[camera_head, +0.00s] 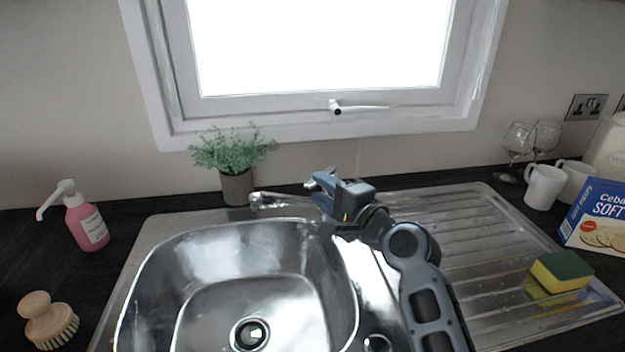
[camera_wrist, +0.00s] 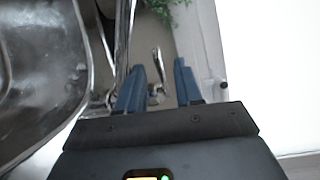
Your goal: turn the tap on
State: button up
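The chrome tap (camera_head: 268,199) stands at the back edge of the steel sink (camera_head: 165,255), partly hidden behind my gripper in the head view. My gripper (camera_head: 316,182) is over the back right of the sink, beside the tap. In the wrist view, my gripper (camera_wrist: 159,66) has its two blue fingers apart with a clear gap. A small chrome lever (camera_wrist: 158,62) shows between the fingertips, and a long chrome spout (camera_wrist: 122,40) runs just left of the left finger. I cannot tell whether a finger touches the lever. No water is seen in the basin.
A potted plant (camera_head: 236,180) stands behind the tap under the window (camera_head: 320,45). A pink soap bottle (camera_head: 85,222) and a brush (camera_head: 47,320) are left of the sink. The drainer at right holds a sponge (camera_head: 561,271); mugs (camera_head: 543,187), glasses and a box (camera_head: 600,215) stand beyond.

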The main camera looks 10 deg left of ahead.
aim_at(316, 185)
jog(key=shift+x, duration=1.8)
jog(key=shift+c, duration=0.4)
grip_shut()
